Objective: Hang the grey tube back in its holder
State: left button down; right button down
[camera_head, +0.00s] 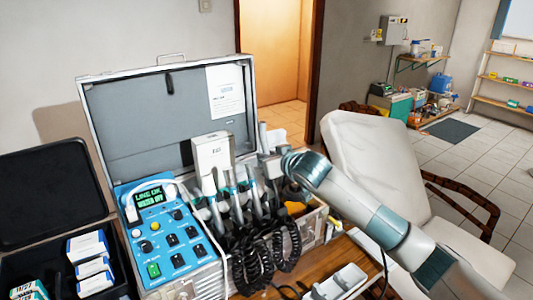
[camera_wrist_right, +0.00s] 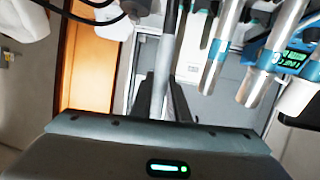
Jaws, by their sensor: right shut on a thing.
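My right gripper (camera_head: 270,164) is at the right end of the row of hanging instruments in the open dental case. It is shut on the grey tube (camera_head: 263,136), whose upper end stands up above the gripper. In the right wrist view the grey tube (camera_wrist_right: 166,62) runs between the dark fingers (camera_wrist_right: 163,98). Its lower part is hidden in the head view. The holder row (camera_head: 232,192) carries several grey and white instruments with teal collars, left of the gripper. They also show in the right wrist view (camera_wrist_right: 222,40), apart from the tube. Which holder place is empty cannot be told.
The case has a blue control panel (camera_head: 168,238) and a raised lid (camera_head: 160,110). A white box (camera_head: 212,157) stands behind the instruments. Black coiled cords (camera_head: 262,258) hang in front. A white dental chair (camera_head: 365,160) is at the right, and an open black case (camera_head: 55,190) at the left.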

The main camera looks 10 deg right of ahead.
jog(key=shift+s+d+f, duration=0.1)
jog(key=shift+s+f, duration=0.1)
jog(key=shift+f, duration=0.3)
jog(key=shift+s+d+f, duration=0.1)
jog(key=shift+s+f, duration=0.05)
jog(key=shift+f, duration=0.35)
pick_arm(q)
jog(key=shift+w+d+r, duration=0.1)
jog(key=shift+w, duration=0.25)
jog(key=shift+f+b, duration=0.65)
pick_arm(e)
jog(key=shift+s+f, duration=0.25)
pick_arm(q)
jog(key=shift+f+b, duration=0.55)
jog(key=shift+b, duration=0.05)
pick_arm(e)
jog(key=shift+f, duration=0.15)
pick_arm(q)
jog(key=shift+f, duration=0.1)
pick_arm(e)
jog(key=shift+f, duration=0.1)
